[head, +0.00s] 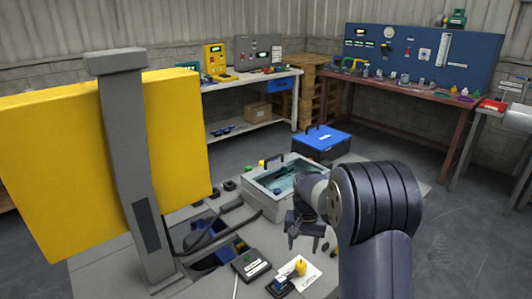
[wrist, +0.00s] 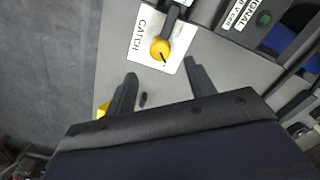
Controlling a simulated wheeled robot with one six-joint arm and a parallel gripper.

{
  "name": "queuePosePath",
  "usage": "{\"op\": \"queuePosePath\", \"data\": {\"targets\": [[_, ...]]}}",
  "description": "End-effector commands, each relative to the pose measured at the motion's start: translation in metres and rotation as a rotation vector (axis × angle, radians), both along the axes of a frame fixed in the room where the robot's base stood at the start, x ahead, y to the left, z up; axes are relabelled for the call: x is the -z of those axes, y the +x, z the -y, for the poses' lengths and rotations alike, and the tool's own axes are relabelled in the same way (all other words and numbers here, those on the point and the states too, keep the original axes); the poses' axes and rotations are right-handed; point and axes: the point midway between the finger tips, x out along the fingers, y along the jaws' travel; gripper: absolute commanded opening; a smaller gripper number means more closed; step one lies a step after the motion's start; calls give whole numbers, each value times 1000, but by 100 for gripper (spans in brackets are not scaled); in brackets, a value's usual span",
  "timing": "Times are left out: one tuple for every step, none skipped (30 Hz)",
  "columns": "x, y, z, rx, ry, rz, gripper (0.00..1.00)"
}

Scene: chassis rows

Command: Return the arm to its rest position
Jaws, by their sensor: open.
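My gripper (head: 306,236) hangs at the end of my dark arm in the head view, beside a grey tub of liquid. In the wrist view my gripper (wrist: 160,88) has its two dark fingers wide apart, with nothing between them but grey surface and a small dark piece (wrist: 143,99). Beyond the fingertips is a white card marked CATCH (wrist: 139,47) with a yellow-knobbed latch (wrist: 160,49) on it. The same latch (head: 300,268) shows low in the head view, below my gripper and apart from it.
A grey post (head: 135,180) with a yellow panel (head: 50,160) stands at the left. The grey tub (head: 262,200) and a blue-lidded box (head: 322,143) stand near my arm. Benches with instruments line the back walls. Floor (head: 460,235) at the right is clear.

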Motion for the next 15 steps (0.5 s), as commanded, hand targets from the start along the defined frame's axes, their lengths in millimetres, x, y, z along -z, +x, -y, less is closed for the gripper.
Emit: {"op": "queuePosePath", "data": {"targets": [[11, -1, 0, 0, 0, -3, 52], [17, -1, 0, 0, 0, -3, 52], [25, -1, 0, 0, 0, -3, 52], [31, -1, 0, 0, 0, -4, 52], [36, -1, 0, 0, 0, -4, 52], [43, -1, 0, 0, 0, -3, 52], [49, -1, 0, 0, 0, -4, 52], [53, -1, 0, 0, 0, -3, 52], [59, 0, 0, 0, 0, -2, 52], [63, 0, 0, 0, 0, -3, 52], [67, 0, 0, 0, 1, -2, 52], [72, 0, 0, 0, 0, -1, 52], [74, 0, 0, 0, 0, -1, 52], [77, 0, 0, 0, 0, -1, 52], [79, 0, 0, 0, 0, -1, 52]]}}
